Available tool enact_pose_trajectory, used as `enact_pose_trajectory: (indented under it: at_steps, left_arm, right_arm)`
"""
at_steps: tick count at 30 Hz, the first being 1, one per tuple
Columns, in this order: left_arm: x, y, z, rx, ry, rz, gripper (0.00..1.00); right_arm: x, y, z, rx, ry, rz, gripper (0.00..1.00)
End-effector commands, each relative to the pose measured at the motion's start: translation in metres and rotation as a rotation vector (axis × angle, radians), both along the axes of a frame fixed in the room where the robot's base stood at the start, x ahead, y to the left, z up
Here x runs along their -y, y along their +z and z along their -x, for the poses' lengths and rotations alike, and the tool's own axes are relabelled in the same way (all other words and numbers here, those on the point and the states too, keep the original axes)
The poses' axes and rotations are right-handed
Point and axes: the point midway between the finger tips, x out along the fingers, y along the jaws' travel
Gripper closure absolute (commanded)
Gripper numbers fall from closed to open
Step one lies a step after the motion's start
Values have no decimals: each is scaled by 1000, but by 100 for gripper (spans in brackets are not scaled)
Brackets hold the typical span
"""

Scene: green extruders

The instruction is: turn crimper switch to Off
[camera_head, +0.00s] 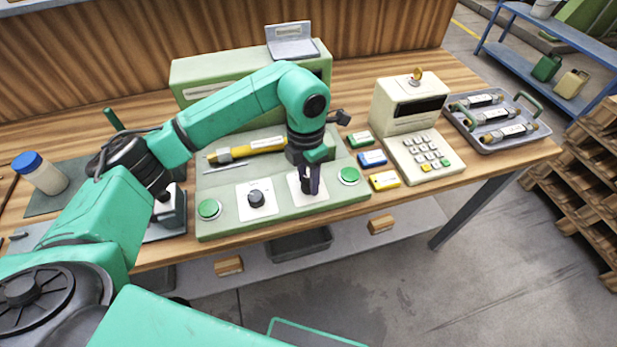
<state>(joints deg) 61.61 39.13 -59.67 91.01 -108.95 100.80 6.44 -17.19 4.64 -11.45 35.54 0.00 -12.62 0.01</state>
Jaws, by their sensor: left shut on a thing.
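A pale green control panel (275,218) lies on the wooden bench and carries two rotary switches on white plates. The left switch is a black knob (257,198) and stands free. The right switch sits on its white plate (294,182), and my left gripper (309,186) points down over it, shut on its knob. The fingers hide most of that knob, so its setting cannot be seen. The lettering on both plates is too small to read, so I cannot tell which one is marked crimper. My right gripper is not in view.
Green buttons (209,209) (348,175) flank the switches. A yellow-handled tool (243,150) lies behind them on the panel. Coloured blocks (384,180), a keypad box (421,156) and a tray (498,142) with several cylinders stand to the right.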

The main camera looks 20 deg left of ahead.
Motion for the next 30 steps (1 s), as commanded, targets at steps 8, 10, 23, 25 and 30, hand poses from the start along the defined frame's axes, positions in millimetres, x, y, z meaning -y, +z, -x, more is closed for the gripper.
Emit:
enact_pose_trajectory:
  at_steps: [8, 10, 23, 25, 30]
  left_arm:
    - [0, 2, -2, 6, 2, 2, 29]
    - [0, 2, -1, 5, 1, 1, 29]
    - [-2, 55, -4, 10, 1, 2, 29]
    - [-3, 76, -5, 9, 2, 2, 29]
    - [-6, 124, -6, 10, 2, 2, 29]
  right_arm:
    - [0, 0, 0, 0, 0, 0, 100]
    - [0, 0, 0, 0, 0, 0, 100]
    - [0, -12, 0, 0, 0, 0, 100]
    - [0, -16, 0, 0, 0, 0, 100]
    - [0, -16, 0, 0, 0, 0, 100]
